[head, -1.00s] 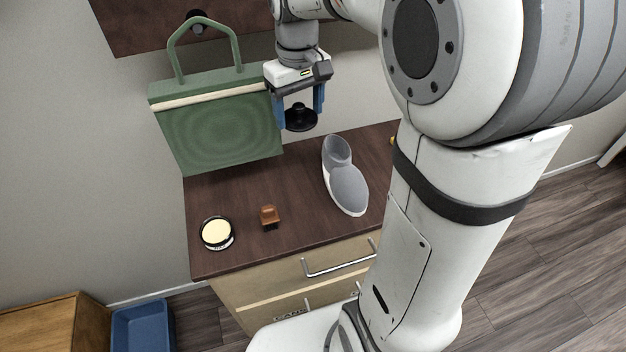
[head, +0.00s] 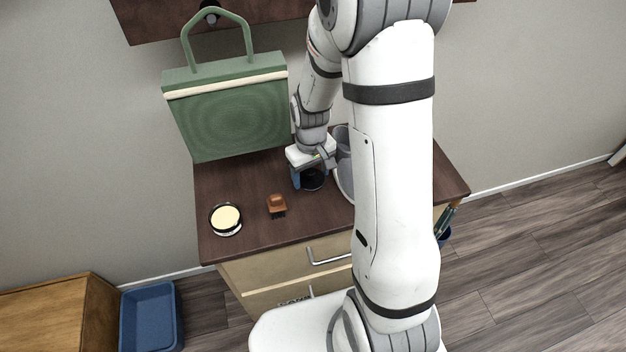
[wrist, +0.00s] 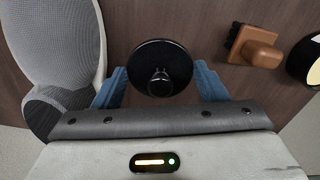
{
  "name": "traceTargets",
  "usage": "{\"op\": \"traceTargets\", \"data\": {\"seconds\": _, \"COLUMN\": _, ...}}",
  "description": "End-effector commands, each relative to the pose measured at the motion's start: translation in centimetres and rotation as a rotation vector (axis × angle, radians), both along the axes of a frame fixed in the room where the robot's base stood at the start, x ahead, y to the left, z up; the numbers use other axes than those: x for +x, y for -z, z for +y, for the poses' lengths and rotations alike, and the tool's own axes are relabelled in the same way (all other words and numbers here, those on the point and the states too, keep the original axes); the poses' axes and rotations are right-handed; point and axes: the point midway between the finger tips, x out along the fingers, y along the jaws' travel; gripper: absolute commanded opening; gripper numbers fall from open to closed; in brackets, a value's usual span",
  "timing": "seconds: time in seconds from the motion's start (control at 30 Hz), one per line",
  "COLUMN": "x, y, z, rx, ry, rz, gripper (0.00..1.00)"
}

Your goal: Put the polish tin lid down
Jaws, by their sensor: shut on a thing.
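The polish tin lid (wrist: 160,55) is a black disc with a small knob, between the blue fingers of my gripper (wrist: 160,85) in the wrist view. My gripper is shut on it. In the head view the lid (head: 313,181) shows dark under my gripper (head: 311,180), low over the cabinet top (head: 240,183); I cannot tell whether it touches the wood. The open polish tin (head: 226,218), with pale yellow polish, sits at the front left of the top. Its edge also shows at the right of the wrist view (wrist: 308,62).
A brown brush (head: 277,204) lies between the tin and my gripper. A grey shoe (head: 343,165) stands close to my gripper's right, partly hidden by my arm. A green bag (head: 232,115) is behind. A blue bin (head: 150,318) is on the floor.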

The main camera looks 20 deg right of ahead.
Motion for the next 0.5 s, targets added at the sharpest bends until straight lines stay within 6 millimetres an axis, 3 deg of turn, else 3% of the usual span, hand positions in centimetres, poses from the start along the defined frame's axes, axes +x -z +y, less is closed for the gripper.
{"op": "traceTargets", "data": {"seconds": 0.3, "x": -0.1, "y": 3.6, "z": 0.0, "rx": 0.0, "ry": 0.001, "rz": 0.003, "gripper": 0.44}}
{"op": "traceTargets", "data": {"seconds": 0.5, "x": 0.0, "y": 3.8, "z": -0.1, "rx": 0.0, "ry": 0.001, "rz": 0.0, "gripper": 0.44}}
